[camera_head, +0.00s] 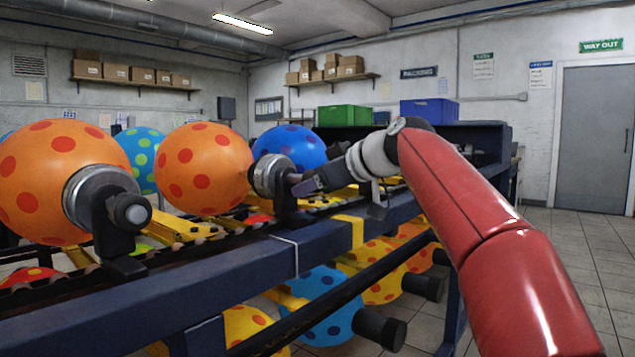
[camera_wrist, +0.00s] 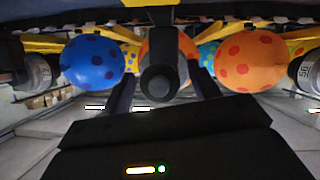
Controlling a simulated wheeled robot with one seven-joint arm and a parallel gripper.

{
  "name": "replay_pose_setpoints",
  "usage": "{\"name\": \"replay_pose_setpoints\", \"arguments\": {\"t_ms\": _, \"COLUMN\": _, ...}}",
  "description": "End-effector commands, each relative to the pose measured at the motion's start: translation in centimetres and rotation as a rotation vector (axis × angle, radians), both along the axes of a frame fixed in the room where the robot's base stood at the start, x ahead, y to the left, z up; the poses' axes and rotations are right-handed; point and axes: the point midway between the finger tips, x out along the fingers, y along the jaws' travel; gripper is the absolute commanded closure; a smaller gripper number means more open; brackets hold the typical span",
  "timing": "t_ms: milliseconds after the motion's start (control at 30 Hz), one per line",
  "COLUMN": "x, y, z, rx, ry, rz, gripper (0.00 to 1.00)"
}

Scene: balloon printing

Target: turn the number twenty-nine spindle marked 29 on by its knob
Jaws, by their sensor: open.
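My gripper (camera_head: 298,187) is open in the head view, at the near end of a grey spindle (camera_head: 268,174) bearing an orange balloon with red dots (camera_head: 204,168). In the wrist view, a dark round knob (camera_wrist: 158,83) stands between the open fingers of my gripper (camera_wrist: 160,95). I cannot tell whether the fingers touch it. No number is readable on this spindle, so I cannot tell whether it is the one marked 29. In the wrist view, side spindles at left (camera_wrist: 38,72) and right (camera_wrist: 305,72) carry markings too small to read surely.
A neighbouring spindle with a dark knob (camera_head: 132,212) holds another orange balloon (camera_head: 55,185) at the left. A blue balloon (camera_head: 292,148) lies behind my gripper. A dark blue rail (camera_head: 240,268) runs below the spindles, with lower balloons (camera_head: 325,315) under it. Floor (camera_head: 575,235) is clear at right.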

Motion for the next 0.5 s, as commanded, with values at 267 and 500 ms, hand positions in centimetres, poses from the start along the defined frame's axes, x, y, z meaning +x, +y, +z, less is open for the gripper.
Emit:
{"name": "replay_pose_setpoints", "arguments": {"t_ms": 267, "x": -0.02, "y": -0.03, "z": 0.02, "rx": 0.000, "ry": 0.000, "rz": 0.000, "gripper": 0.55}}
{"name": "replay_pose_setpoints", "arguments": {"t_ms": 500, "x": -0.02, "y": -0.04, "z": 0.02, "rx": 0.000, "ry": 0.000, "rz": 0.000, "gripper": 0.84}}
